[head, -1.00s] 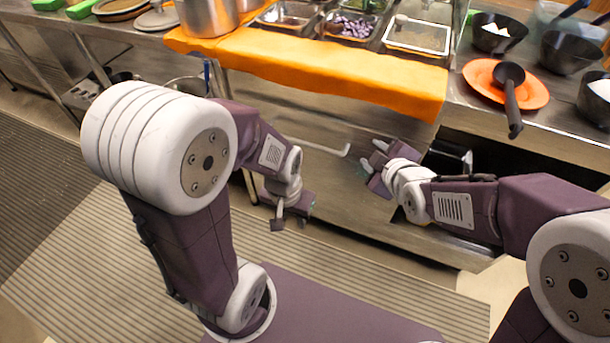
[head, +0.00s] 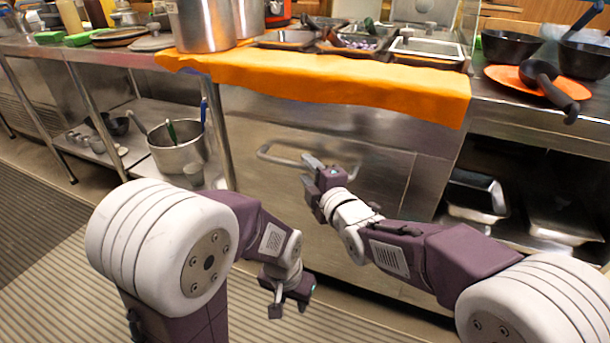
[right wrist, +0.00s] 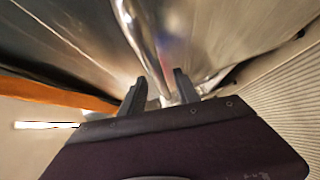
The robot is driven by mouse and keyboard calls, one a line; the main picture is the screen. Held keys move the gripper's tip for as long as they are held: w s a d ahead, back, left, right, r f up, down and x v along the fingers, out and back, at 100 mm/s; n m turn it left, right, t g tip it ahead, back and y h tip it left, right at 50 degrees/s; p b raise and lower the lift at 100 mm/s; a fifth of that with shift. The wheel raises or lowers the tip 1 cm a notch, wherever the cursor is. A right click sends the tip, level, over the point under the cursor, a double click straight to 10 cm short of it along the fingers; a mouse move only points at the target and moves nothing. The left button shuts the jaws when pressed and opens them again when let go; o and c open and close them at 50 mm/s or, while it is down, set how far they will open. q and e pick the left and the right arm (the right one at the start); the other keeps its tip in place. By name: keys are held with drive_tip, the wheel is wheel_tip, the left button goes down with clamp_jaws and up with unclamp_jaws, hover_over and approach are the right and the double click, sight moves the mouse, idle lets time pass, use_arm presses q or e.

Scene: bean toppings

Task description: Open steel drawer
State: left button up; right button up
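The steel drawer (head: 300,128) is a broad metal front under the counter, below an orange cloth, and it looks closed. Its bar handle (head: 268,153) runs across the front in the head view. My right gripper (head: 309,171) is at the right end of the handle with its fingers apart. In the right wrist view the shiny handle (right wrist: 158,45) lies in line with the gap between the open fingers of this gripper (right wrist: 160,85); I cannot tell whether they touch it. My left gripper (head: 289,308) hangs low in front of the cabinet, open and empty.
The orange cloth (head: 330,82) hangs over the counter edge above the drawer. A table leg (head: 218,125) and a shelf with a steel pot (head: 178,153) are at left. Open shelving with metal pans (head: 475,195) is at right. The striped floor mat (head: 60,270) is clear at lower left.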

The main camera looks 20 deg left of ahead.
drive_tip(key=shift+x, duration=1.05)
clamp_jaws()
idle(0.6)
